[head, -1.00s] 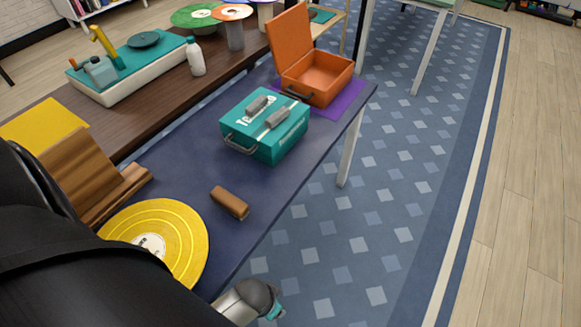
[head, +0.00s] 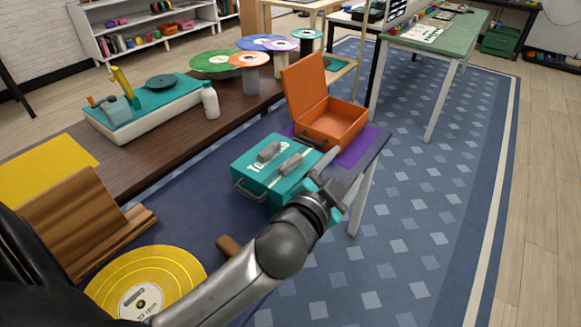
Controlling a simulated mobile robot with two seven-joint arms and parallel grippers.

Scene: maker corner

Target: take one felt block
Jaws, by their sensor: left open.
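A brown block (head: 227,245) lies on the dark blue table, partly hidden behind my left arm. Two small grey blocks, one farther left (head: 268,152) and one farther right (head: 290,164), sit on top of the closed teal case (head: 262,182). I cannot tell from the surfaces which of these blocks are felt. My left gripper (head: 345,172) is open and empty at the right side of the teal case, in front of the orange case. It hides the teal case's right end. My right gripper is not in view.
An open orange case (head: 335,122) stands on a purple mat (head: 362,146) behind the gripper. A yellow record (head: 165,270) and a wooden stand (head: 75,225) are at the left. A white bottle (head: 210,100) stands on the brown table. Floor is free at the right.

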